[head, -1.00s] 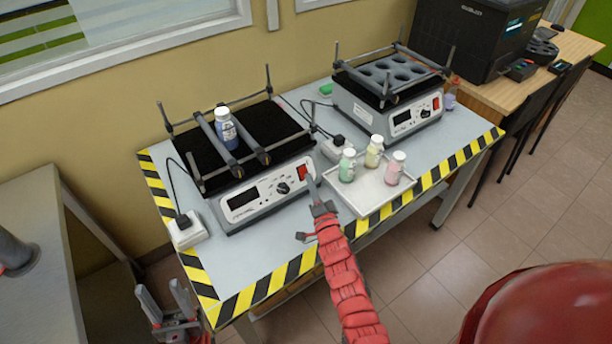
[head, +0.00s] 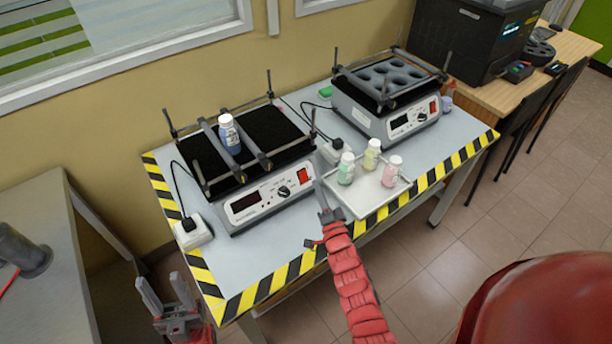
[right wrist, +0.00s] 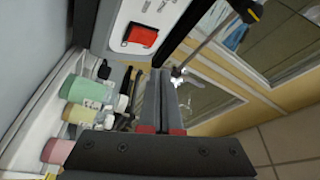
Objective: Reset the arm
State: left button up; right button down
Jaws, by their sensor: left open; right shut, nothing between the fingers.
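My left gripper (head: 166,299) is open and empty at the lower left of the head view, low beside the table's striped front-left corner. My right gripper (head: 319,186) is shut and empty, just in front of the left shaker (head: 262,203) and close to its red switch (head: 303,177). In the right wrist view its closed fingers (right wrist: 160,100) point toward the shaker's front panel, where the red switch (right wrist: 142,36) shows. Whether the fingertips touch the panel cannot be told.
A white tray (head: 366,210) with green (head: 346,169), yellow (head: 371,155) and pink (head: 391,172) bottles sits right of my right gripper. A second shaker (head: 394,116) with round holes stands behind. The table's front-left area is clear. A power strip (head: 193,232) lies at the left.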

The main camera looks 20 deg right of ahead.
jog(key=shift+s+d+r, duration=0.15)
jog(key=shift+s+r, duration=0.2)
